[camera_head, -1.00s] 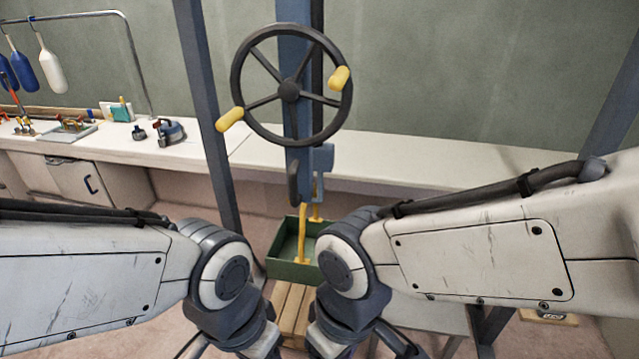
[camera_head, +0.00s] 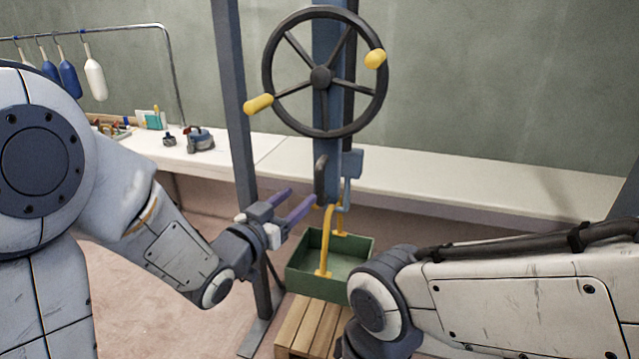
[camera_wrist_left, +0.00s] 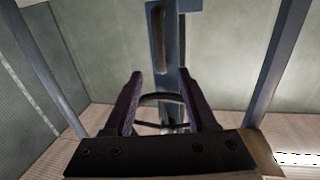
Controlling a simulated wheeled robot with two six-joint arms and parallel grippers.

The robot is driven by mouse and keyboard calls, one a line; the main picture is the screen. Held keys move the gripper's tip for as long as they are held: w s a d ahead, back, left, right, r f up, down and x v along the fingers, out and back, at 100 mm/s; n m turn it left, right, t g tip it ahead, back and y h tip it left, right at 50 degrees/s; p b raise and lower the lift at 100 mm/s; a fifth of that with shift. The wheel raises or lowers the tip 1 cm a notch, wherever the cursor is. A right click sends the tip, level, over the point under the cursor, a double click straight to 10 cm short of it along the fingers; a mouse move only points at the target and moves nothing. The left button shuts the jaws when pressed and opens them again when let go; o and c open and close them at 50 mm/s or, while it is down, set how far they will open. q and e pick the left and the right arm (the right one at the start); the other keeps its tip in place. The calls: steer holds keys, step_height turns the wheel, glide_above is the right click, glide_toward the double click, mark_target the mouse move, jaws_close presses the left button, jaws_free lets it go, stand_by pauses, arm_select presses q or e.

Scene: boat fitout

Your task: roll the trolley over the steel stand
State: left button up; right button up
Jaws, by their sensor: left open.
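I take the trolley to be the blue upright (camera_head: 329,160) carrying a black handwheel (camera_head: 321,77) with two yellow knobs. A short black handle (camera_head: 321,180) is on its lower end. A green box (camera_head: 315,283) with yellow bars is below it; whether it hangs or rests on the wood beneath is unclear. My left gripper (camera_head: 302,196) is open and empty, its purple fingers pointing towards the black handle, just short of it. In the left wrist view the handle (camera_wrist_left: 158,38) appears beyond the gap between the fingers. My right gripper is out of view. I cannot make out a steel stand.
A slatted wooden pallet (camera_head: 310,325) is under the green box. A grey post (camera_head: 235,110) stands just left of my left gripper. A long white bench (camera_head: 450,180) runs along the wall, with tools at its left. Bottle-shaped floats (camera_head: 94,78) hang from a rail.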

mark_target(317, 180)
arm_select(q)
steer(key=p+x, duration=0.1)
steer(key=x, duration=0.9)
steer(key=shift+w+d+r+p, duration=0.1)
steer(key=shift+d+r+p, duration=0.1)
steer(key=shift+p, duration=0.15)
jaws_close()
steer(key=shift+a, duration=0.1)
stand_by(0.8)
